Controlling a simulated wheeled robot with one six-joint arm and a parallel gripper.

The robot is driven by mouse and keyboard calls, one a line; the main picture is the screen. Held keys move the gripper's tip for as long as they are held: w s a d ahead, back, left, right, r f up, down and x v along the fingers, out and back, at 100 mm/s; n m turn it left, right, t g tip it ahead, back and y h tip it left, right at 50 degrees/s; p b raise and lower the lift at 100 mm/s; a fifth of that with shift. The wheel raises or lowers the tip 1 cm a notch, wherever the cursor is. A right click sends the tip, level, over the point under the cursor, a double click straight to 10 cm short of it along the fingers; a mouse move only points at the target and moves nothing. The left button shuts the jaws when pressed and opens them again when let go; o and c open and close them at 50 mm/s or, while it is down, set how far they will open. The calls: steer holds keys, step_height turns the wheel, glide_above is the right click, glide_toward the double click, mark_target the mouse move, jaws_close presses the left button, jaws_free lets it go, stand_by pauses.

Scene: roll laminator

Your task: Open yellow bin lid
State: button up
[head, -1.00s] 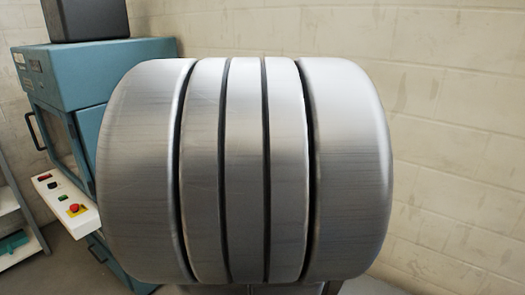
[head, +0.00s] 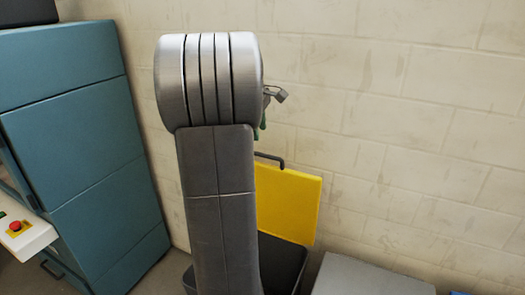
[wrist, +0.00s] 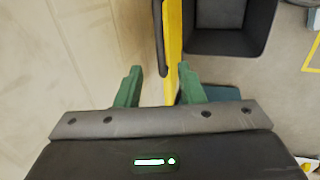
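The yellow lid (head: 288,203) stands raised and steeply tilted above the dark bin (head: 290,262) in the head view. Its dark handle (head: 270,157) is at the upper edge. In the wrist view the lid (wrist: 173,28) is seen nearly edge-on, with the handle (wrist: 160,35) along its left side. The bin's open inside (wrist: 228,42) shows to the right. My gripper (wrist: 161,72) is open, its green fingers spread, with the handle's near end and lid edge between or close to the fingertips. Contact cannot be told. In the head view my arm hides most of the gripper.
A teal machine (head: 80,140) with a red button on a pale panel (head: 28,238) stands at the left. A grey box-like surface (head: 365,278) is right of the bin. A pale block wall (head: 420,130) is close behind the lid.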

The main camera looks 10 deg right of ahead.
steer(key=x, duration=0.9)
steer(key=shift+f, duration=0.2)
jaws_close()
